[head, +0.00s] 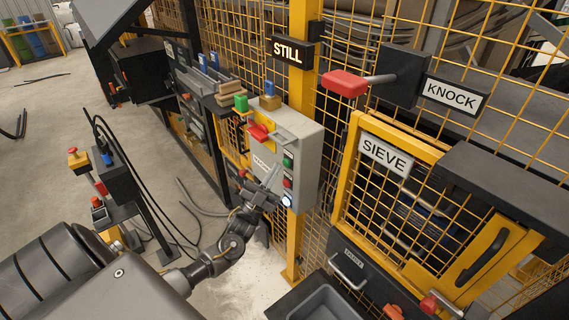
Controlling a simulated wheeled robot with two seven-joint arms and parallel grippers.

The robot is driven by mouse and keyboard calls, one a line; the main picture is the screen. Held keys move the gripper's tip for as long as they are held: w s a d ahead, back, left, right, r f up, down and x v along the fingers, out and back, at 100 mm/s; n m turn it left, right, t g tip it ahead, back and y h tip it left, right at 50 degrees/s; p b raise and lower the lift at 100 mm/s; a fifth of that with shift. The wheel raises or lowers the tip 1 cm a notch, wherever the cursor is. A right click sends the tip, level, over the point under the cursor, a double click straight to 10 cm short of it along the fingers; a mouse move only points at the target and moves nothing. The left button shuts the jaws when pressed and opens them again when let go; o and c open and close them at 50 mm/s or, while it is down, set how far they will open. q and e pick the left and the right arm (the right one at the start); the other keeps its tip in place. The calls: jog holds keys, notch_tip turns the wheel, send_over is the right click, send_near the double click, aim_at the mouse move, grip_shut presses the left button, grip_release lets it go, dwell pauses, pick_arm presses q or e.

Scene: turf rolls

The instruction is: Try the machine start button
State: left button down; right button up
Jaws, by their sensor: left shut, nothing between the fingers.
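A grey control box (308,142) hangs on the yellow fence post. Its front has a green button (288,160), a red button (287,183) and a lit white-blue button (286,201) in a column. I cannot read any label naming the start button. My left gripper (273,174) is shut and empty, just in front of the box, left of the buttons. Its fingers point up towards the column; I cannot tell whether they touch the box. A lit sign (288,51) above reads STILL. My right gripper is out of view.
A yellow mesh fence surrounds the machine. To the right are a red-ended KNOCK lever (345,83) and a SIEVE door (385,155). A grey tray (318,305) lies below.

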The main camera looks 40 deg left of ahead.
pick_arm(q)
jog(key=shift+w, duration=0.1)
dwell(0.7)
jog(key=shift+w+d, duration=0.15)
jog(key=shift+w, duration=0.15)
jog(key=shift+w+d+b, duration=0.1)
jog(key=shift+w+b, duration=0.25)
jog(key=shift+b, duration=0.1)
dwell(0.6)
dwell(0.4)
jog(key=shift+s+a, duration=0.2)
jog(key=shift+s, duration=0.6)
jog(key=shift+s+a+p, duration=0.25)
jog(key=shift+s+p, duration=0.05)
jog(key=shift+s, duration=0.5)
jog(key=shift+s+a+p, duration=0.25)
jog(key=shift+s+p, duration=0.05)
jog(key=shift+s, duration=0.5)
jog(key=shift+s+a+p, duration=0.25)
jog(key=shift+s+p, duration=0.05)
jog(key=shift+s, duration=0.5)
